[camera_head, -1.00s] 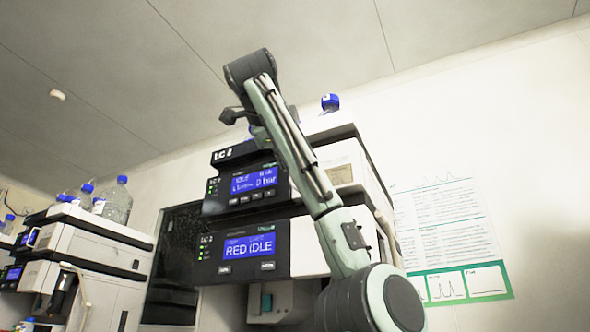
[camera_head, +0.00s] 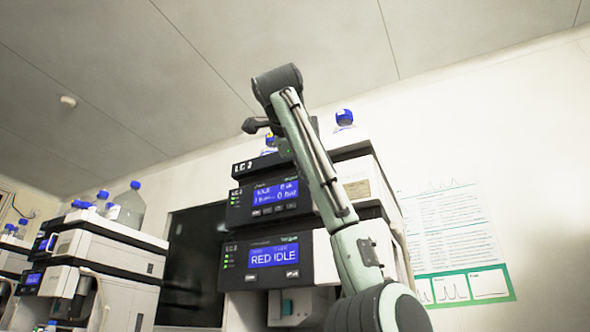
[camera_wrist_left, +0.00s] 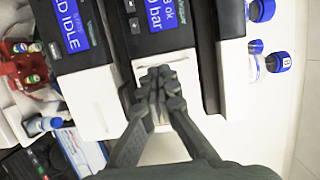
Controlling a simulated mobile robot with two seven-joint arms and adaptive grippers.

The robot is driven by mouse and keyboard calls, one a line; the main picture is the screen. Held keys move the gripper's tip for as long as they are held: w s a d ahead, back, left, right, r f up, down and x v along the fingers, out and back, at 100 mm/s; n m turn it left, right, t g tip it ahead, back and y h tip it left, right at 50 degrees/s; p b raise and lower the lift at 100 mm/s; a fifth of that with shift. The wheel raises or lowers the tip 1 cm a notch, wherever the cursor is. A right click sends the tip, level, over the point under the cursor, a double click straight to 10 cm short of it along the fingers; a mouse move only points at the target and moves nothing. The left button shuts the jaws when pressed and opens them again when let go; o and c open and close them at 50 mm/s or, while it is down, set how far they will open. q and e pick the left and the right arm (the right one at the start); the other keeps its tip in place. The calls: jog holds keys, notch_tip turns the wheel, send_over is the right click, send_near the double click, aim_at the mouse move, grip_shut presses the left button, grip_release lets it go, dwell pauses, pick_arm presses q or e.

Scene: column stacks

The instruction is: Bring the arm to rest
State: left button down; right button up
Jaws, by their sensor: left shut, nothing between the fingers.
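One of my arms (camera_head: 322,175), pale green and dark grey, rises from the bottom right of the head view, in front of the instrument stack. It bends at a dark joint (camera_head: 277,80) near the top. In the left wrist view my left gripper (camera_wrist_left: 162,80) is shut and empty, its dark fingertips together in front of the stack's pale front panel. I cannot tell from the picture whether it touches the panel. The fingers cannot be made out clearly in the head view. My right gripper is not in view.
The instrument stack (camera_head: 318,262) has blue screens, the lower reading RED IDLE. A blue-capped bottle (camera_head: 344,119) stands on top. Another stack (camera_head: 110,245) with bottles is at the left. A poster (camera_head: 445,230) hangs on the right wall. A red rack (camera_wrist_left: 22,65) shows in the left wrist view.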

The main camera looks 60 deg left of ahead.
pick_arm(q)
jog(key=b+v, duration=0.2)
jog(key=v, duration=0.8)
jog(key=shift+s+a, duration=0.2)
jog(key=shift+a, duration=0.1)
pick_arm(e)
jog(key=r, duration=0.2)
jog(key=w+r, duration=0.1)
jog(key=r, duration=0.2)
jog(key=shift+d, duration=0.1)
